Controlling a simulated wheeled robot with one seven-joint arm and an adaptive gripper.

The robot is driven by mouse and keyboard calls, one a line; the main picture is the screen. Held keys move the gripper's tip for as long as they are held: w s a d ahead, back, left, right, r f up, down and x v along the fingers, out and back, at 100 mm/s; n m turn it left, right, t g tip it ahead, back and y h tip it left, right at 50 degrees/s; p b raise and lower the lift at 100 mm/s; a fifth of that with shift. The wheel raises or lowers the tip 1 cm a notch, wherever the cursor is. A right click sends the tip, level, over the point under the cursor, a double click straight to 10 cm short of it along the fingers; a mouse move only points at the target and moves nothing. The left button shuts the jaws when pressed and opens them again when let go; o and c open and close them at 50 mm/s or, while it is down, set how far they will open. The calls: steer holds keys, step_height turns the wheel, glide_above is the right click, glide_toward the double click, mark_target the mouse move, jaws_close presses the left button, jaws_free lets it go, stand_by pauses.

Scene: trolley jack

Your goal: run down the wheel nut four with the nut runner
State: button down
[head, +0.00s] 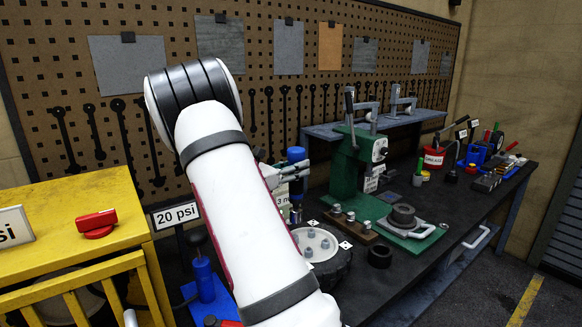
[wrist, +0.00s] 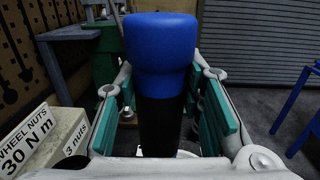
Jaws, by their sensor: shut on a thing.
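The nut runner, with a blue cap and dark body, stands upright in my gripper (head: 284,176). Its blue cap shows in the head view (head: 296,155) and fills the middle of the wrist view (wrist: 160,45). The green finger pads lie on both sides of its dark body, and my gripper is shut on it. A pale round wheel hub (head: 326,254) with several grey nuts on it lies just below and in front of the runner. Which nut is number four cannot be told.
A sign block reading "WHEEL NUTS 30 N m, 3 nuts" (wrist: 40,140) stands left of the runner. A green press (head: 358,160), a small rack of nuts (head: 348,222) and a black ring (head: 380,256) sit to the right on the dark bench. A yellow stand (head: 90,215) is at left.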

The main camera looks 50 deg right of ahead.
mark_target(290, 195)
steer(key=shift+a, duration=0.15)
steer(key=shift+f, duration=4.4)
stand_by(1.4)
steer(key=shift+r, duration=0.1)
steer(key=shift+r+p, duration=0.6)
steer(key=shift+r, duration=2.45)
